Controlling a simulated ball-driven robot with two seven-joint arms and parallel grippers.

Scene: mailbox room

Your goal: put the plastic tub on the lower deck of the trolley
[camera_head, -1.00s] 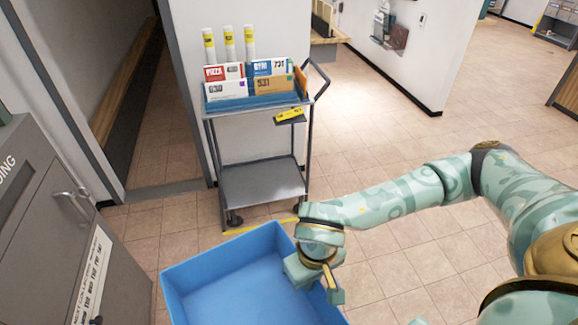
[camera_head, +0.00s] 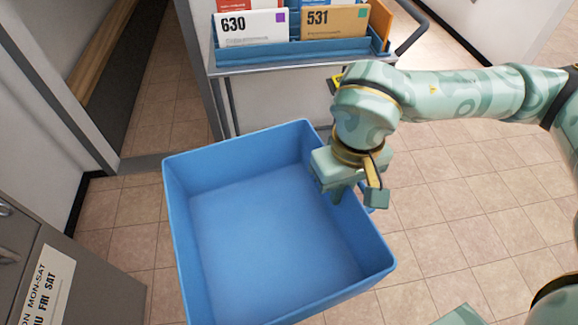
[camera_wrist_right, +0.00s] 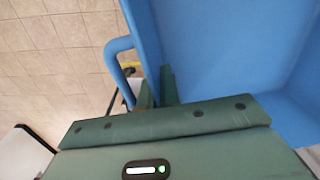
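The plastic tub (camera_head: 245,160) is blue, square, open-topped and empty, and fills the lower middle of the head view. My right gripper (camera_head: 356,192) is at its right side, one finger inside the rim and one outside. In the right wrist view the gripper (camera_wrist_right: 157,85) closes on the side of the tub (camera_wrist_right: 225,50) where a loop handle (camera_wrist_right: 122,75) stands out. The trolley (camera_head: 285,66) stands just beyond the tub. Its lower deck is hidden behind the tub and my arm. My left gripper is out of view.
A blue holder (camera_head: 290,50) with numbered envelopes stands on the trolley's top deck. The trolley's dark handle (camera_head: 415,35) is at its right. A grey cabinet (camera_head: 100,300) is at lower left, a wall edge (camera_head: 192,60) left of the trolley. Tiled floor (camera_head: 450,200) is open at right.

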